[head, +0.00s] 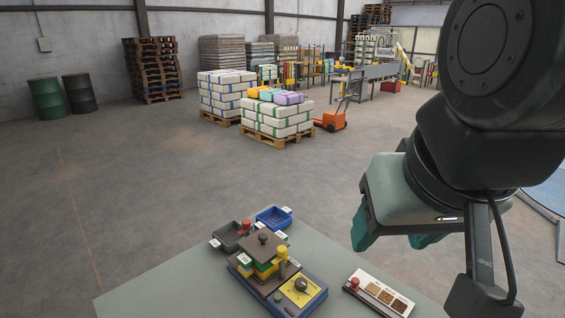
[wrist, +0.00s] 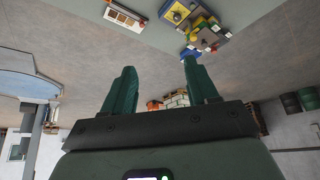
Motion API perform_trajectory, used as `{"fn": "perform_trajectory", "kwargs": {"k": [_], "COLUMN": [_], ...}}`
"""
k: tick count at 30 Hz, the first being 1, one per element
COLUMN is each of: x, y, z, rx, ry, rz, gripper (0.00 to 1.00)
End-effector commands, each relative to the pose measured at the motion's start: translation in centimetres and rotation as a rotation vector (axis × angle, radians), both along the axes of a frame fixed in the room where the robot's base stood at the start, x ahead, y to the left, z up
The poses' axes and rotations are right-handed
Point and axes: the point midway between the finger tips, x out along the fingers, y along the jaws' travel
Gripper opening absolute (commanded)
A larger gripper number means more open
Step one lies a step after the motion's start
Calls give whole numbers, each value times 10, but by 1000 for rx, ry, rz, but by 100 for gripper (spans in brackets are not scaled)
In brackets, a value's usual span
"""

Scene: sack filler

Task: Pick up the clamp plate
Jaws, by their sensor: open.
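A brown square plate with a dark round knob, which looks like the clamp plate (head: 258,248), lies on top of a stack of green and yellow blocks in the head view. The stack stands on a blue-edged base (head: 318,300) with a yellow panel and a dark knob. In the wrist view the assembly (wrist: 203,28) is small and upside down at the top, so the plate cannot be picked out clearly. My gripper (head: 393,238) hangs above and to the right of the assembly in the head view, its teal fingers apart. The gap between the fingers (wrist: 159,66) is empty.
The assembly stands on a grey-green table (head: 150,293). A blue tray (head: 272,218) and a dark grey tray (head: 228,236) sit behind it. A white sample board (head: 380,294) with a red knob lies to its right. The table's left part is bare.

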Motion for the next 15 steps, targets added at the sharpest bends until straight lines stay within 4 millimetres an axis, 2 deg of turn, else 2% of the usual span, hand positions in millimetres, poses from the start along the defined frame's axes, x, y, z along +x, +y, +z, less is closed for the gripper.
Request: {"fn": "perform_trajectory", "kwargs": {"k": [5,8,15], "x": [33,64,140], "y": [2,5,21], "z": [-1,-7,-43], "rx": [54,74,12], "ry": [109,200,361], "rz": [-87,-185,-457], "gripper": [58,58,58]}}
